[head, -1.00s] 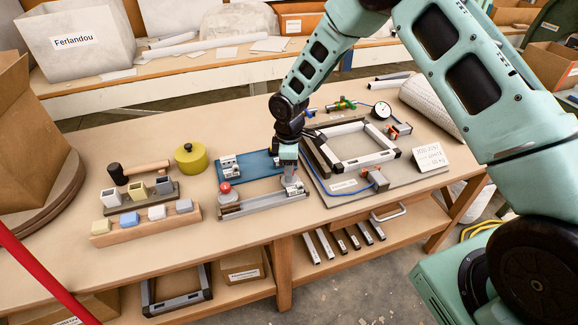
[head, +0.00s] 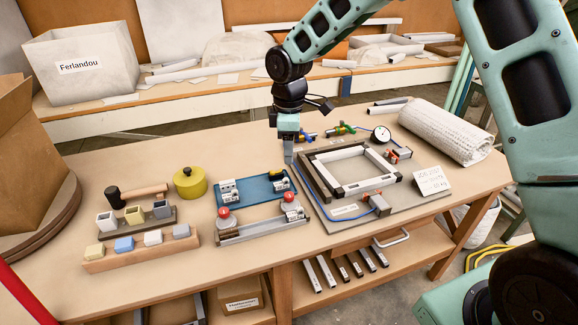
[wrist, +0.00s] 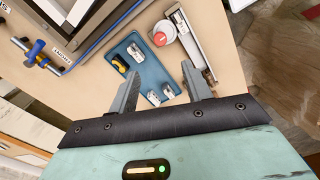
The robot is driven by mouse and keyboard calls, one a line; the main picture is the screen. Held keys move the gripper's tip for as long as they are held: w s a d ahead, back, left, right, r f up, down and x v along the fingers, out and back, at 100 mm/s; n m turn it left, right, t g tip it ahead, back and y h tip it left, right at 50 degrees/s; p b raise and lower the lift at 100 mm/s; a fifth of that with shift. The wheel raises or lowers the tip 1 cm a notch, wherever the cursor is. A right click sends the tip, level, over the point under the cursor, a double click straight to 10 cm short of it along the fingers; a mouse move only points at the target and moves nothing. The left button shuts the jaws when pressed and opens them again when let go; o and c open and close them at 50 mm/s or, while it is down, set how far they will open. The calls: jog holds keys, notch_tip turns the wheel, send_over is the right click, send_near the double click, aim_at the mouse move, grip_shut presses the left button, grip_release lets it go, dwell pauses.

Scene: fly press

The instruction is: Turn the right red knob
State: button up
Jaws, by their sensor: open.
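The right red knob (head: 288,195) sits on top of a fixture at the right end of a metal rail jig (head: 262,226). A second red knob (head: 224,212) stands at the jig's left end. My gripper (head: 289,160) points down above the table, behind the right knob and near the right end of the blue tray. It is apart from the knob. In the wrist view its two fingers (wrist: 163,85) are spread with nothing held between them. A red knob (wrist: 160,38), apparently the right one, shows beyond the fingers there. The left knob cannot be made out in that view.
The blue tray (head: 240,190) with small white parts lies behind the jig. A board with a light frame (head: 372,187) stands to the right, beside a sign (head: 432,180). A yellow-green pot (head: 190,183) and block holders stand left. The table front is clear.

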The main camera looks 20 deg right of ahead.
jog(key=shift+r, duration=1.15)
jog(key=s+a+r+m, duration=0.1)
jog(key=s+a+r, duration=0.1)
jog(key=s+a, duration=0.35)
jog(key=s+a+r+m, duration=0.1)
jog(key=s+a+r, duration=0.15)
jog(key=s, duration=0.65)
jog(key=s+d+m, duration=0.1)
jog(key=s+m, duration=0.2)
jog(key=s, duration=1.6)
jog(key=shift+s+d+r+m+y, duration=0.2)
jog(key=shift+d+r+m+y, duration=0.1)
jog(key=shift+m, duration=0.1)
